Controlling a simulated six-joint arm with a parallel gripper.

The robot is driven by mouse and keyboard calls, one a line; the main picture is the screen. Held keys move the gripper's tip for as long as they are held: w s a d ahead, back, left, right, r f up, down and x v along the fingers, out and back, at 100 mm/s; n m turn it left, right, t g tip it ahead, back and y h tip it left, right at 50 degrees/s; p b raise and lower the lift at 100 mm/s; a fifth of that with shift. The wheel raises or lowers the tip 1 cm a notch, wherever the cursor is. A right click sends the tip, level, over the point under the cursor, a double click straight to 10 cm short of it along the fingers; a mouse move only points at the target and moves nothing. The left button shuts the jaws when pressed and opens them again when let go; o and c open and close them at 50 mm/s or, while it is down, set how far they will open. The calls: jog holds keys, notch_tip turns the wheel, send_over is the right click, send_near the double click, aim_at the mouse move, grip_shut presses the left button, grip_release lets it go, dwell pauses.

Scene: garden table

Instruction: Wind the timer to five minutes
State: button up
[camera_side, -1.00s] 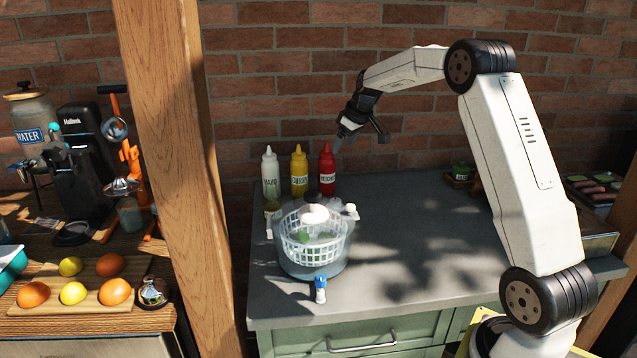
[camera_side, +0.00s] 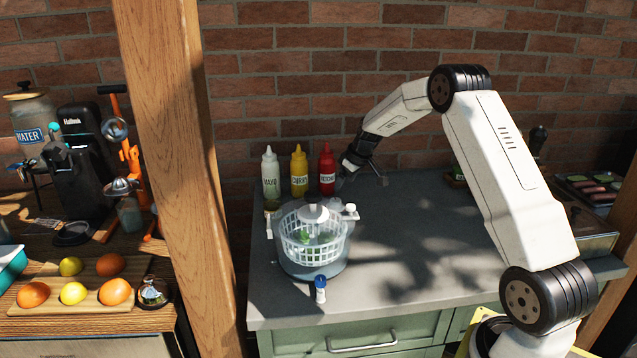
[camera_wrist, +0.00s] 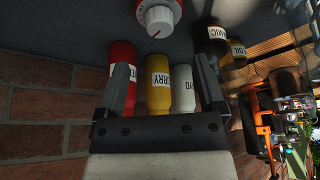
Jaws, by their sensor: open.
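A round red timer (camera_wrist: 160,8) with a white dial knob shows at the top edge of the wrist view, partly cut off. Its scale is too small to read. I cannot make it out in the side view. My gripper (camera_side: 364,180) is open and empty, low over the back of the counter, just right of the ketchup bottle (camera_side: 327,170). In the wrist view my gripper's two fingers (camera_wrist: 163,78) are spread, with the bottles beyond them. The timer is beyond the fingertips, apart from them.
A mayo bottle (camera_side: 271,175) and a yellow curry bottle (camera_side: 299,172) stand beside the ketchup. A salad spinner (camera_side: 313,240) stands in front of them, with a small blue-capped bottle (camera_side: 320,290) nearer the front. A brick wall (camera_side: 400,60) is close behind. The counter's middle right (camera_side: 420,250) is clear.

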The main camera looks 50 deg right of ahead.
aim_at(336, 200)
jog(key=shift+f, duration=0.1)
jog(key=shift+x, duration=3.75)
grip_shut()
